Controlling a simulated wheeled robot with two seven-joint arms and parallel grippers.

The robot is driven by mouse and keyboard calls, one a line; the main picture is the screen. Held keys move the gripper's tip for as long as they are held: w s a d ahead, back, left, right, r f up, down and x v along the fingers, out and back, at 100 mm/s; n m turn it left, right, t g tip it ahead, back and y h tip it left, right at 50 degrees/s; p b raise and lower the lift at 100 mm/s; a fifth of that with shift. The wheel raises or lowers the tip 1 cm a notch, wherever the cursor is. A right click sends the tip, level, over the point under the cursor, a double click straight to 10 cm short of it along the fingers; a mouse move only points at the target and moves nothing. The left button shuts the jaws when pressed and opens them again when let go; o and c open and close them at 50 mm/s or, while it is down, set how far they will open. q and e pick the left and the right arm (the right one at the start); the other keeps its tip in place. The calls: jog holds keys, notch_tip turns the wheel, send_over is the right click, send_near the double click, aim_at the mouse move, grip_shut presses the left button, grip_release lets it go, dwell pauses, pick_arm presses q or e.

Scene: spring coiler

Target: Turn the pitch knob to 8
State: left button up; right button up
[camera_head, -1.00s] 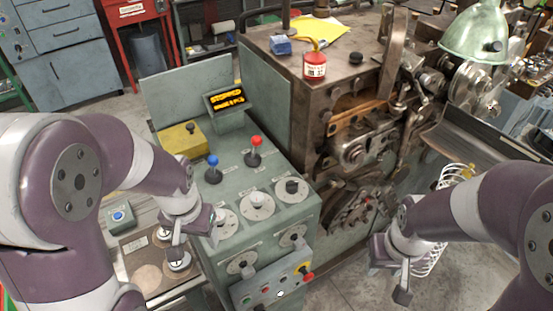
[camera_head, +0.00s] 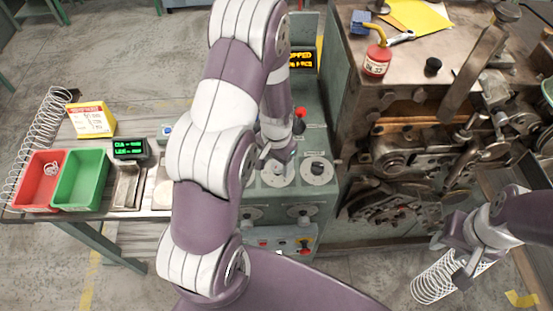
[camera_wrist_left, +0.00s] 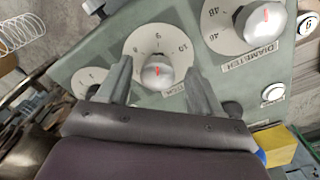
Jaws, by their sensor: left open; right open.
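The pitch knob (camera_wrist_left: 157,74) is a silver knob with a red mark on a white numbered dial (camera_wrist_left: 135,45), label partly hidden. In the left wrist view my left gripper (camera_wrist_left: 158,82) is open, one finger on each side of this knob; contact cannot be told. The exact reading is unclear. The diameter knob (camera_wrist_left: 264,20) is at upper right on its own dial. In the head view my left gripper (camera_head: 275,158) is at the upper dials of the green control panel. My right gripper (camera_head: 457,265) is open at lower right, by a white wire coil (camera_head: 437,282).
Another dial (camera_wrist_left: 88,84) is close left of the pitch dial. Red knob (camera_head: 300,113) and lower dials (camera_head: 301,214) are on the panel. The coiler machine (camera_head: 385,110) stands to the right. A side table holds a red bin (camera_head: 37,182) and green bin (camera_head: 80,180).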

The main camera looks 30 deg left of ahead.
pick_arm(q)
jog(key=shift+d, duration=0.25)
jog(key=shift+c, duration=0.9)
jog(key=c, duration=0.9)
jog(key=shift+n, duration=0.4)
jog(key=n, duration=0.5)
jog(key=shift+n, duration=0.3)
jog(key=n, duration=0.5)
jog(key=shift+n, duration=0.3)
